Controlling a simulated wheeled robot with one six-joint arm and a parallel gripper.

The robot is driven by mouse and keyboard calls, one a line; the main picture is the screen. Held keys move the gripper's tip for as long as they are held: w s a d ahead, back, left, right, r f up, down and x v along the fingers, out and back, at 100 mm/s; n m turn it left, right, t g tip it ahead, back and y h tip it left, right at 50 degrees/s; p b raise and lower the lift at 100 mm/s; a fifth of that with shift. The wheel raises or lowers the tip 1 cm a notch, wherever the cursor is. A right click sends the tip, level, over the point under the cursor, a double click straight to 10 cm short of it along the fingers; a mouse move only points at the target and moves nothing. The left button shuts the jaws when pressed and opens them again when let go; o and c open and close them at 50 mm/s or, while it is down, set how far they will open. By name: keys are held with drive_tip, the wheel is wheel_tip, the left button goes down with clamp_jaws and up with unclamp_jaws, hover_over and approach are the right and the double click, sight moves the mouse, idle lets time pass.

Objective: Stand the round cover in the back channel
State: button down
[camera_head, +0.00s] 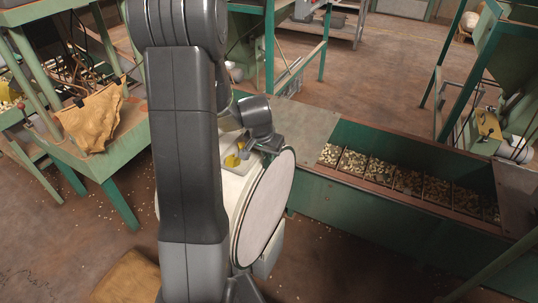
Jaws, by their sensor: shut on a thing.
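The round cover (267,208) is a large pale disc with a dark rim. It is upright and slightly tilted, right of my dark arm, its face turned to the right. My gripper (270,146) is at its upper edge, shut on it; the fingertips are small and partly hidden. My arm covers the view to the left of the cover. A long green trough (400,205) stands to the right, apart from the cover, with nuts in a row of divided compartments. I cannot tell which part is the back channel.
A flat brownish top (297,122) adjoins the trough's left end. A green table (110,160) with a tan sack (93,118) stands at the left. Green frames stand at the back and right. A brown box-like thing (128,277) is at the lower left. Open floor (345,270) lies in front of the trough.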

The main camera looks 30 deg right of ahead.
drive_tip(key=shift+w+a, duration=0.2)
drive_tip(key=shift+w, duration=0.25)
idle(0.9)
drive_tip(key=c, duration=1.5)
unclamp_jaws()
drive_tip(key=shift+a, duration=0.1)
drive_tip(key=v, duration=1.3)
drive_tip(key=shift+a+r+p, duration=0.15)
drive_tip(key=shift+r+p, duration=0.25)
drive_tip(key=shift+f, duration=0.1)
drive_tip(key=x, duration=0.9)
drive_tip(key=b+x, duration=0.1)
drive_tip(key=x, duration=0.3)
drive_tip(key=shift+s+d+f, duration=0.2)
drive_tip(key=shift+d+f, duration=0.1)
